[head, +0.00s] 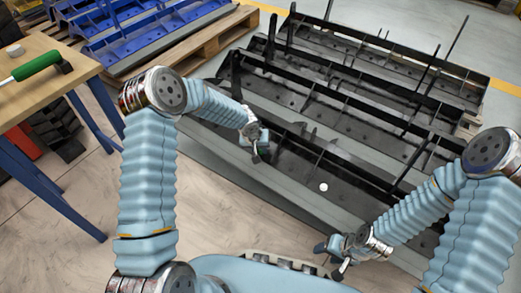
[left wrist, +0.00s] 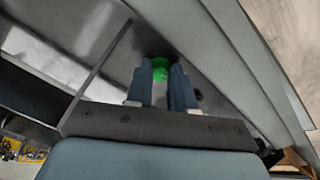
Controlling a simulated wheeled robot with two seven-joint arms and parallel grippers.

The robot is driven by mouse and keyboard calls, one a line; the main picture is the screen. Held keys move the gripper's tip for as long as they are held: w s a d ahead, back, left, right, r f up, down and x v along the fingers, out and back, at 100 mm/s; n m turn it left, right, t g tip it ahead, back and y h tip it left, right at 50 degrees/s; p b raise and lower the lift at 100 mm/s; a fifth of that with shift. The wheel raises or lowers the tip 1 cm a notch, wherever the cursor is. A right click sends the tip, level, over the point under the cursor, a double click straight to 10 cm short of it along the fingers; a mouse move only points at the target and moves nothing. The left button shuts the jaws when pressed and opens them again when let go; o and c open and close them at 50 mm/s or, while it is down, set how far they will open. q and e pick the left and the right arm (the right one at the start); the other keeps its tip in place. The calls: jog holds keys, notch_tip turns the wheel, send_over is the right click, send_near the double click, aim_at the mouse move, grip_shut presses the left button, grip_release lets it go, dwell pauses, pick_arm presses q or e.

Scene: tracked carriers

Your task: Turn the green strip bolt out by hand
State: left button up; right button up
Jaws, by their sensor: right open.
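The green strip bolt (left wrist: 160,63) shows in the left wrist view at the fingertips of my left gripper (left wrist: 161,78). In the head view my left gripper (head: 257,156) points down at the near side of the dark carrier (head: 300,210), and I cannot make out the bolt there. My right gripper (head: 335,262) is open near the carrier's front edge, far from the bolt.
Upright dark posts and ribs rise from the carrier. A small white round thing (head: 323,187) is on it. A wooden table (head: 40,98) with a green-handled tool (head: 37,66) stands left. Blue carriers (head: 125,35) on a pallet are behind. Floor at front left is clear.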

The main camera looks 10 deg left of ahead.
pick_arm(q)
grip_shut()
jog(key=shift+f, duration=0.1)
jog(key=n+b, duration=0.1)
jog(key=b, duration=0.1)
jog(key=f+n+b, duration=0.1)
jog(key=b, duration=0.1)
jog(key=shift+w, duration=0.1)
jog(key=r+n, duration=0.1)
jog(key=n, duration=0.2)
jog(key=shift+d+r, duration=0.1)
jog(key=shift+r, duration=0.05)
jog(key=shift+n, duration=2.4)
